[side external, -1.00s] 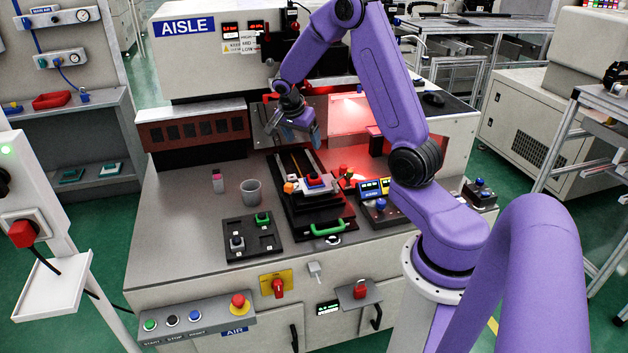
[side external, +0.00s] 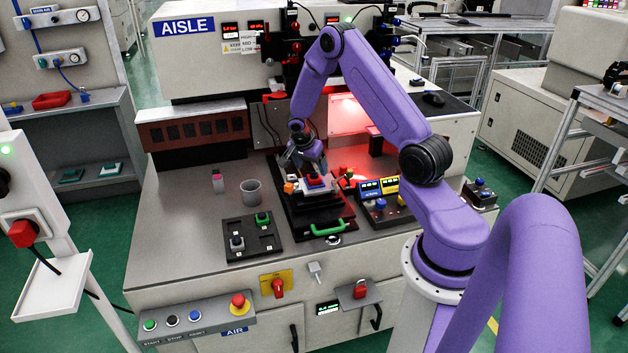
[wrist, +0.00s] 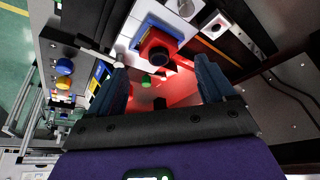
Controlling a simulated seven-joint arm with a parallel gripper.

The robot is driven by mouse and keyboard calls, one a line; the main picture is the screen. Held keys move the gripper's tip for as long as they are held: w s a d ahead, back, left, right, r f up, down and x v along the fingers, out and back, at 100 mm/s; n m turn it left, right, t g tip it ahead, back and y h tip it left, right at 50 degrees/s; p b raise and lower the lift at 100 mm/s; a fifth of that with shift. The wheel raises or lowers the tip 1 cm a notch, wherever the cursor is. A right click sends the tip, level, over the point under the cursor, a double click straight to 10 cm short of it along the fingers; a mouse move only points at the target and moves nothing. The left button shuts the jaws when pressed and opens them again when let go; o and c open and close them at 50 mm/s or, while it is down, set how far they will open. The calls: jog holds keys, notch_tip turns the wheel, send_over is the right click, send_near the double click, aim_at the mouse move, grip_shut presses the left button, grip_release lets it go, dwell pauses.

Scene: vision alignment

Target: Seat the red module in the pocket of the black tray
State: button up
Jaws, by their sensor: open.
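The red module (wrist: 155,42), a red block with a dark round knob, shows ahead of my fingertips in the wrist view, in a blue surround on a white plate. In the side view it sits on the black stage at the bench's middle, its top (side external: 315,181) partly hidden. My gripper (side external: 306,168) is just above and behind it, fingers pointing down. In the wrist view my gripper (wrist: 165,72) has its two dark blue fingers wide apart with nothing between them. The black tray (side external: 236,257) lies at the front left, holding a green and a grey module.
An orange block (side external: 289,188) is beside the module. A green handle (side external: 327,229) is at the stage's front. A control box (side external: 380,207) stands right.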

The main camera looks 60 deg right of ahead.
aim_at(314, 174)
jog(key=shift+x, duration=1.95)
jog(key=c, duration=1)
jog(key=shift+c, duration=0.2)
